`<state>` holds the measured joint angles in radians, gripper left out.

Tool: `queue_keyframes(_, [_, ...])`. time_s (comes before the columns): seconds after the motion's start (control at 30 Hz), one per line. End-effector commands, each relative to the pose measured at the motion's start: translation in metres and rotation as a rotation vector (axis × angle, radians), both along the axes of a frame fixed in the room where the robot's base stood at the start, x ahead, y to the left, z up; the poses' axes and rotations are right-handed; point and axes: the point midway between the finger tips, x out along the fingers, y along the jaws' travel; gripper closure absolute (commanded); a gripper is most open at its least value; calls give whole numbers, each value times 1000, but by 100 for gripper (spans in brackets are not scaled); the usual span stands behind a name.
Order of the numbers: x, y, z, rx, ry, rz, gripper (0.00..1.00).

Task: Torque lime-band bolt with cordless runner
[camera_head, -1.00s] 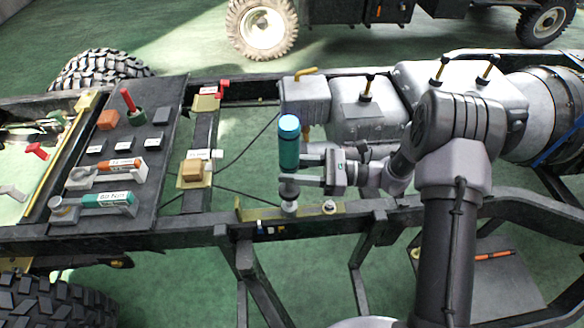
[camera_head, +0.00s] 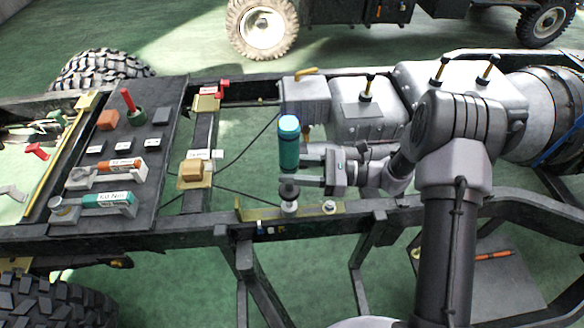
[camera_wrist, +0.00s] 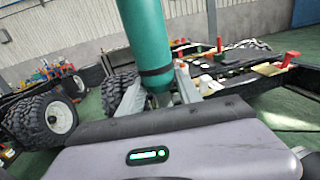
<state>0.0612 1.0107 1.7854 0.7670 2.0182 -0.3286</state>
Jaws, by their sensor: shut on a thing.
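The cordless runner (camera_head: 288,152), a teal cylinder with a light blue top, stands upright in my gripper (camera_head: 308,170). My gripper is shut on it from the right. Its teal body also shows in the wrist view (camera_wrist: 148,45). Its dark nose (camera_head: 289,190) points down at a pale bolt-like piece (camera_head: 289,206) on the brass-coloured bracket (camera_head: 308,212) on the near rail. Whether nose and bolt touch I cannot tell. A second pale bolt-like piece (camera_head: 329,207) sits to the right. I cannot make out a lime band on either.
A dark tray (camera_head: 150,178) at left holds a teal-labelled tool (camera_head: 108,200), an orange-labelled tool (camera_head: 118,166) and small blocks. Grey gearbox housings (camera_head: 368,115) stand close behind my gripper. The chassis rail (camera_head: 180,238) runs along the front; open gaps show the green floor.

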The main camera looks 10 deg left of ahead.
Motion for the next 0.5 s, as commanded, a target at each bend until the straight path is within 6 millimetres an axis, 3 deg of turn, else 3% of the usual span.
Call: queue_keyframes(0.5, [0, 0, 4, 1, 1, 0, 100])
